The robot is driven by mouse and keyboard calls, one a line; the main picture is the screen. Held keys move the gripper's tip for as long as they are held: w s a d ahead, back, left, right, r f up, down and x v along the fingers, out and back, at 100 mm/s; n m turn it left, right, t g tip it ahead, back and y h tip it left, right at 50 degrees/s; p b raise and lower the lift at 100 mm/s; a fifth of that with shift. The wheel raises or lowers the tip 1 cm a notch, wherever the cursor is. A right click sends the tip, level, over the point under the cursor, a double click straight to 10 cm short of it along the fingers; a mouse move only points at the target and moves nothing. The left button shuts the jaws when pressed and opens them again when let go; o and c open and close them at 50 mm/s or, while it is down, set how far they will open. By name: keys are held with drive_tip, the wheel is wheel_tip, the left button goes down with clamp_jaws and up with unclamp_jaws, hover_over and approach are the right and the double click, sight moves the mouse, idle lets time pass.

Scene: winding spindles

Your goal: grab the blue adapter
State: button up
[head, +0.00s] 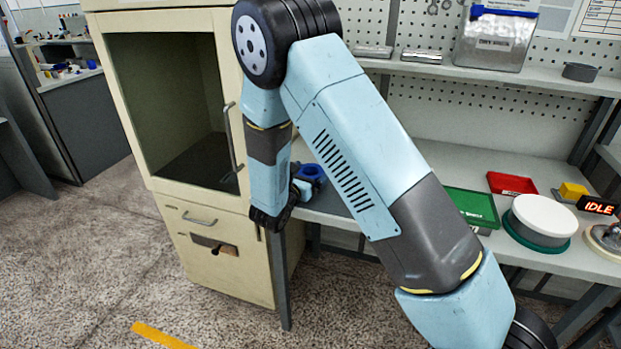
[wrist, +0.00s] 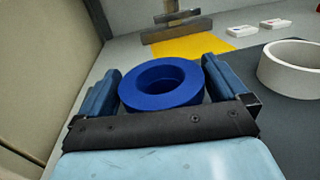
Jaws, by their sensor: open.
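The blue adapter (wrist: 161,84) is a thick ring with a round hole. In the wrist view it sits between the two fingers of my gripper (wrist: 160,92), which are apart on its left and right. I cannot tell whether either finger touches it; the right one looks very close. In the head view the blue adapter (head: 312,172) shows at the left end of the bench, beside my gripper (head: 302,188). My arm hides part of the bench there.
A cream cabinet (head: 228,235) stands left of the bench. In the wrist view a white ring (wrist: 292,68) lies right of the adapter, with a yellow patch (wrist: 190,47) behind. A green tray (head: 472,207), a red tray (head: 512,183) and a white-topped round item (head: 541,218) are further right.

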drive_tip(key=shift+w+d, duration=0.25)
drive_tip(key=shift+w, duration=0.2)
drive_tip(key=shift+c, duration=0.2)
drive_tip(key=c, duration=0.6)
